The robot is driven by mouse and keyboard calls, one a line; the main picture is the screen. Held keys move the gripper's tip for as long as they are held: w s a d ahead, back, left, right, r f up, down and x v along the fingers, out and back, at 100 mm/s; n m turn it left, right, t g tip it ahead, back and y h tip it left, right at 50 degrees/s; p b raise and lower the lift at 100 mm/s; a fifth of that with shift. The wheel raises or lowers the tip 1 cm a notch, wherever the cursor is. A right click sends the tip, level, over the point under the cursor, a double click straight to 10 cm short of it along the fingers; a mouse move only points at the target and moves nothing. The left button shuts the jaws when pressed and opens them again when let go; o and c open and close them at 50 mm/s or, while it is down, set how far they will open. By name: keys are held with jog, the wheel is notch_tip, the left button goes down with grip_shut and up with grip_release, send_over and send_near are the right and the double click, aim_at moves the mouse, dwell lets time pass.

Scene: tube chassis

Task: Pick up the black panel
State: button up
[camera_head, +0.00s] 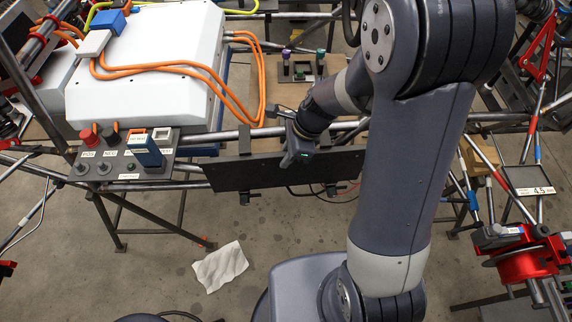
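The black panel (235,173) is a long, flat, dark plate. It hangs along the front side of the tube chassis, just below a grey tube. Dark clamp-like pieces show at its upper edge, and small fittings show at its lower edge. My gripper (281,112) is at the end of my arm, above and behind the panel's upper edge in the picture. The wrist part with a small green light overlaps the panel's upper edge. The fingertips are small and partly hidden, so I cannot tell whether they are open or touch anything.
A white box (150,60) with orange cables (190,67) sits behind the panel. A switch board (125,155) with red and black knobs is at the panel's left. A white cloth (220,266) lies on the floor. A red reel (525,262) stands at right.

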grip_shut()
dwell(0.9)
